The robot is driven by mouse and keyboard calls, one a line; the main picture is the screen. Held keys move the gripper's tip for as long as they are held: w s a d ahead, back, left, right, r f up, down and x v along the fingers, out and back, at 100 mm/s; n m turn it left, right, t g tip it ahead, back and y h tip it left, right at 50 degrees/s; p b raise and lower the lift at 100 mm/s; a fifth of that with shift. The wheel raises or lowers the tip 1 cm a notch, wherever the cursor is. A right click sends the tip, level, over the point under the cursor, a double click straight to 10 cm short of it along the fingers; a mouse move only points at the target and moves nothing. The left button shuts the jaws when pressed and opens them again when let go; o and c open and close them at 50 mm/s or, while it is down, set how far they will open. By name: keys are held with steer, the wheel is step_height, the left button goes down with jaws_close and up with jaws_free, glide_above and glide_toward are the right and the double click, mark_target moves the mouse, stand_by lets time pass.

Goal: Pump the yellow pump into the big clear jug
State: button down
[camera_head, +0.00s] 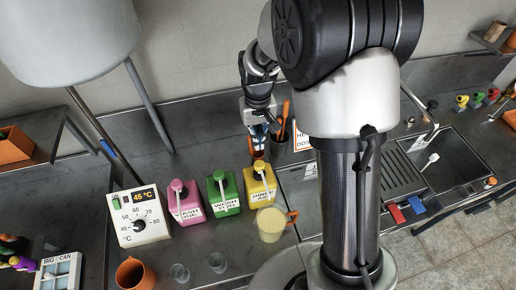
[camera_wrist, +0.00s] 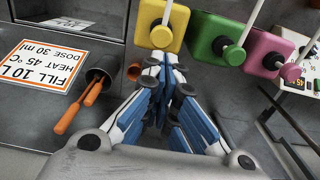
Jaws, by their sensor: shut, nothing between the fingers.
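The yellow pump bottle (camera_head: 262,193) stands on the steel counter, with its pump head on top and white spout pointing toward the jug. It also shows at the top of the wrist view (camera_wrist: 147,15). The big clear jug (camera_head: 271,225), with an orange handle and pale cream look, stands just in front of the bottle. It is not seen in the wrist view. My gripper (camera_head: 258,149) is shut and empty, behind and above the yellow pump. In the wrist view its fingertips (camera_wrist: 165,62) point toward the pump; I cannot tell whether they touch it.
Green (camera_head: 223,194) and pink (camera_head: 185,202) pump bottles stand to the left, beside a heater dial box (camera_head: 139,216). Two small clear cups (camera_head: 217,262) and an orange mug (camera_head: 135,274) stand in front. A dark holder with orange-handled tools (camera_wrist: 101,79) is near my gripper. A sink (camera_head: 440,165) is right.

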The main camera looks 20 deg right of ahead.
step_height(320, 180, up, 3)
steer(key=shift+r, duration=0.1)
stand_by(0.9)
step_height(320, 180, up, 2)
steer(key=shift+r+b, duration=0.25)
steer(key=shift+b, duration=0.45)
step_height(320, 180, down, 14)
steer(key=shift+b, duration=0.35)
